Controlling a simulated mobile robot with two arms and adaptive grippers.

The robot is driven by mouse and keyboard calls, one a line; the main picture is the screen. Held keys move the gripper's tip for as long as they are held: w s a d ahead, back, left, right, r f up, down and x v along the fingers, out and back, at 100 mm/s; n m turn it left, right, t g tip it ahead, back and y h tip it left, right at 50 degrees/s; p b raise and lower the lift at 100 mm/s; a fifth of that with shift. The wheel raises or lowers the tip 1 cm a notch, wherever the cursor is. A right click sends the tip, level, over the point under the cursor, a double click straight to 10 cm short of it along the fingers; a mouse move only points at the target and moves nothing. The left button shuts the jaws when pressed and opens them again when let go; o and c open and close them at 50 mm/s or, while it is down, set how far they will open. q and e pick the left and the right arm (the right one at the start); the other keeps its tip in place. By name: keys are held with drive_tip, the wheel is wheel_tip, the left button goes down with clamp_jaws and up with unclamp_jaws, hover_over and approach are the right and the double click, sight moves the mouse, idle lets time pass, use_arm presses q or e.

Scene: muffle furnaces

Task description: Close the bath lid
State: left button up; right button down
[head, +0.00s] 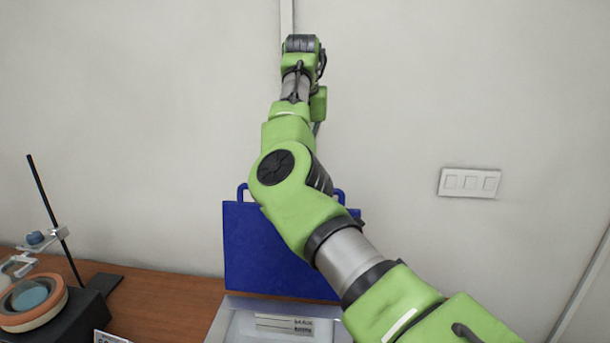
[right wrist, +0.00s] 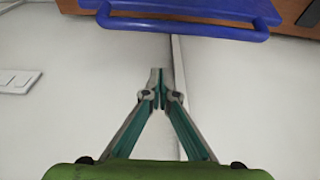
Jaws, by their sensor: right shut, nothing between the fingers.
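The blue bath lid (head: 265,255) stands upright, open, at the back of the grey-white bath (head: 235,318) in the head view. A blue handle loop shows at each side of its top edge, and my right arm covers part of the lid. In the right wrist view the lid (right wrist: 200,8) is at the top, with its handle bar towards my fingers. My right gripper (right wrist: 160,75) is shut and empty, with a visible gap between its fingertips and the handle. In the head view its fingers are hidden behind the arm's end, above the lid. My left gripper is not in view.
A lab stand with a dark rod (head: 52,215) and an orange-rimmed round device (head: 35,310) stand left of the bath on the wooden table (head: 165,300). A wall with a switch panel (head: 469,182) is behind. The space above the lid is free apart from my arm.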

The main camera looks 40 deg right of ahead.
wheel_tip(320, 180, down, 6)
drive_tip(key=s+a+p, duration=0.1)
drive_tip(key=p, duration=0.2)
drive_tip(key=shift+a+p, duration=0.2)
drive_tip(key=shift+p, duration=0.1)
drive_tip(key=shift+f, duration=0.1)
